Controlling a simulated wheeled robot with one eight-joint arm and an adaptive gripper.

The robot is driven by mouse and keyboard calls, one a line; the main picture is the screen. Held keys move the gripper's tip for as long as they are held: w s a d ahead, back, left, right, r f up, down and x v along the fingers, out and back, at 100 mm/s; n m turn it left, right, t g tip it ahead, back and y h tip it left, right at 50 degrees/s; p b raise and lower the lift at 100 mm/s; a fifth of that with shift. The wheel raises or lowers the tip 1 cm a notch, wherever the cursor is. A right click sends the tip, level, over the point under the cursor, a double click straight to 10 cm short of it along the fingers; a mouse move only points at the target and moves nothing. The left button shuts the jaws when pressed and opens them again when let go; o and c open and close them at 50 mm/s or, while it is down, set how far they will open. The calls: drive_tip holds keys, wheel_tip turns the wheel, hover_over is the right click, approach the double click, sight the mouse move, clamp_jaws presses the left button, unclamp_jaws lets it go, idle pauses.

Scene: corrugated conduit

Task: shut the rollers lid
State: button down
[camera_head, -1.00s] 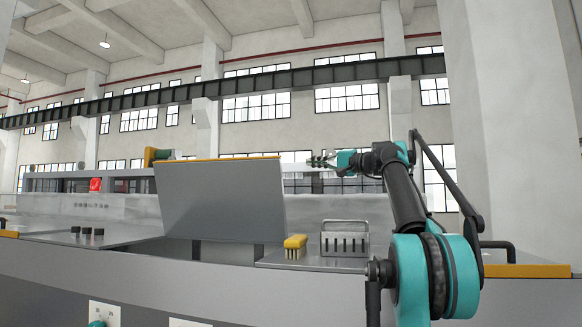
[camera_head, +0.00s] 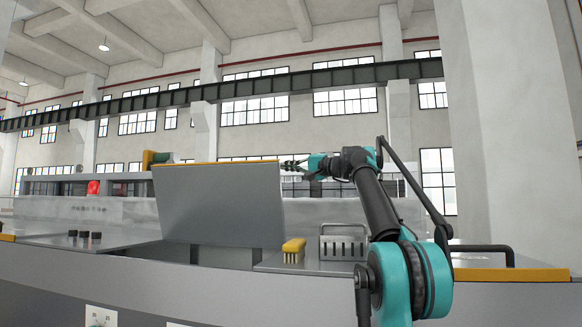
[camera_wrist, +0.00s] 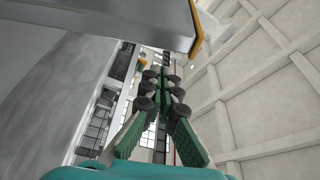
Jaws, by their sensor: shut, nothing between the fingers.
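The rollers lid (camera_head: 219,203) is a large grey panel with a yellow top edge. It stands raised and tilted over a dark opening in the machine top in the head view. My gripper (camera_head: 287,165) is at the upper right corner of the lid, at about the height of its top edge. In the wrist view the fingers of my gripper (camera_wrist: 163,75) are together with nothing between them. The lid's grey edge with its yellow strip (camera_wrist: 197,28) shows above them there. I cannot tell whether the fingers touch the lid.
A yellow brush (camera_head: 293,250) and a slotted metal holder (camera_head: 343,245) are on the machine top right of the lid. A black handle (camera_head: 484,249) is farther right. A red lamp (camera_head: 93,187) is behind.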

drive_tip(key=shift+s+a+f, duration=0.15)
drive_tip(key=shift+s, duration=0.35)
drive_tip(key=shift+s+a+f, duration=0.15)
drive_tip(key=shift+s, duration=0.3)
drive_tip(key=shift+s, duration=0.1)
drive_tip(key=s+a+f+n+y, duration=0.1)
drive_tip(key=s+a+f+n, duration=0.2)
drive_tip(key=s+f, duration=0.3)
drive_tip(key=s+a+f+n+y, duration=0.2)
drive_tip(key=s+f+n, duration=0.3)
drive_tip(key=s, duration=0.6)
drive_tip(key=shift+a+f+n+g, duration=0.4)
drive_tip(key=shift+a+f, duration=0.25)
drive_tip(key=shift+f, duration=0.5)
